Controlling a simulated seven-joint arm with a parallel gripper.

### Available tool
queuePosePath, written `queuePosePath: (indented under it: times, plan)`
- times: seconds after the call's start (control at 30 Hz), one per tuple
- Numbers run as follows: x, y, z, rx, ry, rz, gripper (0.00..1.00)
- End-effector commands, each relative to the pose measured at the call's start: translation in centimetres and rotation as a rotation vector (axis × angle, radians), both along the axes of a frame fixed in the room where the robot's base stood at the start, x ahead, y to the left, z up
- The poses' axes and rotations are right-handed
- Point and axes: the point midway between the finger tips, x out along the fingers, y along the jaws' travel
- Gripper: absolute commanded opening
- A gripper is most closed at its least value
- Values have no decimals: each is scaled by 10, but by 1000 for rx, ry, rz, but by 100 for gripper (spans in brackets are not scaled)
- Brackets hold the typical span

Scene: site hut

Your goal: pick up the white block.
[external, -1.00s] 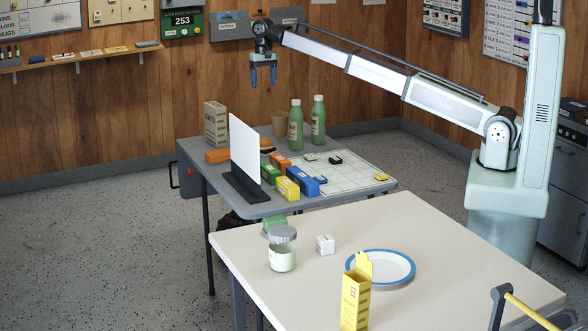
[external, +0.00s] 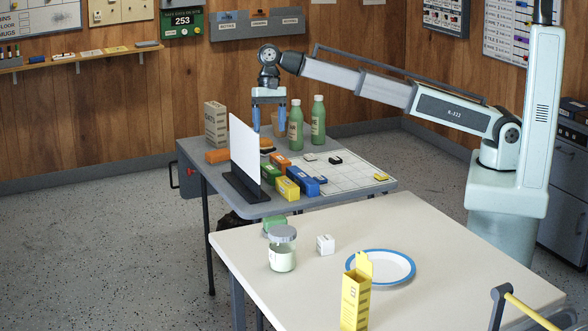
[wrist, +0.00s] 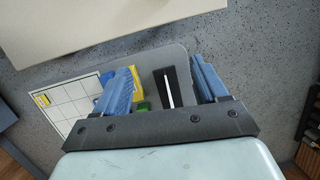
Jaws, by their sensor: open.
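The white block (external: 326,244) is a small cube with dark marks, sitting on the cream table (external: 400,225) between the glass jar and the plate. My gripper (external: 269,124) is open and points down above the far grey table, well away from the block and higher than it. In the wrist view my blue fingers (wrist: 161,82) are spread, with nothing held between them. The block does not show in the wrist view.
A jar (external: 283,252), a blue-rimmed plate (external: 387,260) and a yellow box (external: 356,295) stand around the block. On the grey table (external: 200,165) are an upright white panel (external: 244,148), green bottles (external: 318,120), coloured boxes and a grid board (external: 345,175).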

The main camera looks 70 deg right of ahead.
Motion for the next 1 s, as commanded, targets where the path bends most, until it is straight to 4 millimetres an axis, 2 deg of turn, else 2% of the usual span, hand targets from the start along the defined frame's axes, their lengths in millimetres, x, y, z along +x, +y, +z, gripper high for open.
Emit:
queuePosePath:
  times: [0.03, 0.2, 0.4, 0.63, 1.0]
  plan:
    - [-26, 22, -1, 9, 13, 5, 72]
    - [-91, 81, -1, 35, 67, -1, 72]
    - [-150, 123, -1, 51, 115, -5, 72]
    - [-205, 155, 0, 60, 161, -7, 72]
    - [-202, 154, -80, 58, 164, -11, 72]
